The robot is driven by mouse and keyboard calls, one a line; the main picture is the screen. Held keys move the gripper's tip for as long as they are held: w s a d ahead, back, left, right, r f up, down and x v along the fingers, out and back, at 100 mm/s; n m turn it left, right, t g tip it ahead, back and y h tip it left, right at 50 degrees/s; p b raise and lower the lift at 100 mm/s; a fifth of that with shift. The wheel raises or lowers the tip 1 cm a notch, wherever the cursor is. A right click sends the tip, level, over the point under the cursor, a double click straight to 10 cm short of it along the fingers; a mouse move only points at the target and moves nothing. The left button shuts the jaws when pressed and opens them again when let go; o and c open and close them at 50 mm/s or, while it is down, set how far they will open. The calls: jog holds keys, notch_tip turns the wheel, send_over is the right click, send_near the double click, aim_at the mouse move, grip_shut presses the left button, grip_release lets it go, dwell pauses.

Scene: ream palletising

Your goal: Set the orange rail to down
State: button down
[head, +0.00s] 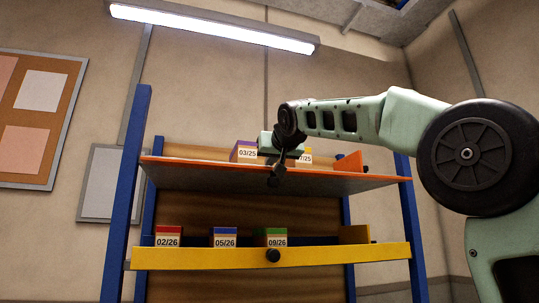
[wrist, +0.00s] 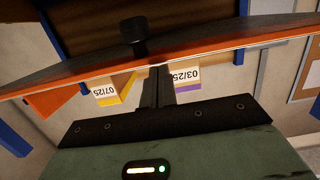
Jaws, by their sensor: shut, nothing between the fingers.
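The orange rail (head: 210,168) runs along the front of the upper shelf. In the head view it shows as a thin, slightly sloping strip, and the boxes behind it stand clear above it. In the wrist view, which is upside down, the orange rail (wrist: 240,50) crosses the picture, with a black knob (wrist: 133,30) beyond it on the underside. I cannot tell the rail's exact tilt. My gripper (head: 277,180) is shut and empty at the rail's middle; its fingertips (wrist: 158,68) overlap the strip in the wrist view. Whether they touch it is unclear.
Boxes marked 03/25 (head: 246,153) and 07/25 (wrist: 104,92) stand on the upper shelf. Below, a yellow rail (head: 200,257) with a black knob stands before several dated boxes. Blue posts (head: 125,190) frame the rack. The space before the lower shelf looks clear.

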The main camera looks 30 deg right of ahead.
jog(key=shift+r, duration=0.1)
jog(key=s+a+r, duration=0.2)
jog(key=s+r, duration=0.4)
jog(key=s, duration=0.3)
jog(key=shift+s+a, duration=0.3)
jog(key=shift+a, duration=0.05)
dwell(0.3)
